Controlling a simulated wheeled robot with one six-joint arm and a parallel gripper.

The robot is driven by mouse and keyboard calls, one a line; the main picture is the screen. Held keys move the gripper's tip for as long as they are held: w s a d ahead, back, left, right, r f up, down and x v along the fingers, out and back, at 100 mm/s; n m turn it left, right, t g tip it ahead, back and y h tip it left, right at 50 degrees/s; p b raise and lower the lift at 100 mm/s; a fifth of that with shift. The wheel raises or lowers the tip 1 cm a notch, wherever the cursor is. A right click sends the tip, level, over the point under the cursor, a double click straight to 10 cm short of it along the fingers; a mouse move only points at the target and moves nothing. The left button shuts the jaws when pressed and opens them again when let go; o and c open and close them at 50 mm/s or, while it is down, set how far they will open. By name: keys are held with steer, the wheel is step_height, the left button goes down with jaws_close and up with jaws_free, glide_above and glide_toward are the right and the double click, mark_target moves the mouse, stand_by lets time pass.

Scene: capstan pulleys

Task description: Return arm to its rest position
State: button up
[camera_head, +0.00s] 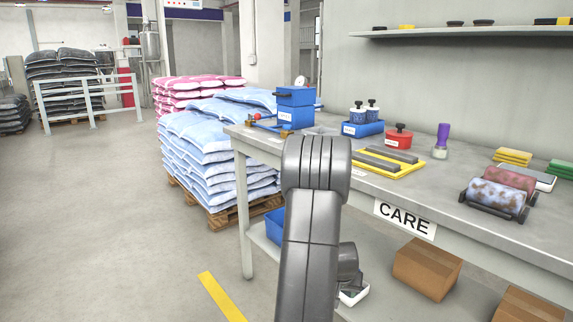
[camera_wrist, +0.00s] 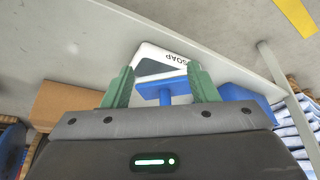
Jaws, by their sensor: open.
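My arm (camera_head: 315,220) rises in the middle of the head view, in front of the bench, and hides my gripper there. In the wrist view my gripper (camera_wrist: 160,69) is open, its two green fingers spread apart. A blue T-shaped piece (camera_wrist: 162,88) shows between the fingers, with a gap on either side. Just beyond the fingertips is a white tray (camera_wrist: 150,50) marked SOAP with a dark inside. A white edge beside my arm, low in the head view, may be the same tray (camera_head: 352,298).
The workbench (camera_head: 465,215) with a CARE label carries blue boxes (camera_head: 295,108), a red pot (camera_head: 398,137), a yellow tray (camera_head: 385,165) and rollers (camera_head: 495,198). Cardboard boxes (camera_head: 427,268) sit on its lower shelf. Bags (camera_head: 205,150) stand on a pallet. Left floor is clear.

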steer(key=a+r+n+p, duration=0.1)
steer(key=a+r+p, duration=0.2)
steer(key=r+p, duration=0.2)
steer(key=s+a+r+n+y+p, duration=0.1)
steer(key=a+r+p, duration=0.2)
steer(key=r+p, duration=0.3)
steer(key=s+a+r+n+p, duration=0.1)
steer(key=a+r+p, duration=0.2)
steer(key=r+p, duration=0.3)
steer(key=shift+a+r, duration=0.35)
steer(key=shift+r, duration=2.35)
steer(key=shift+r+p, duration=0.1)
steer(key=shift+p, duration=0.2)
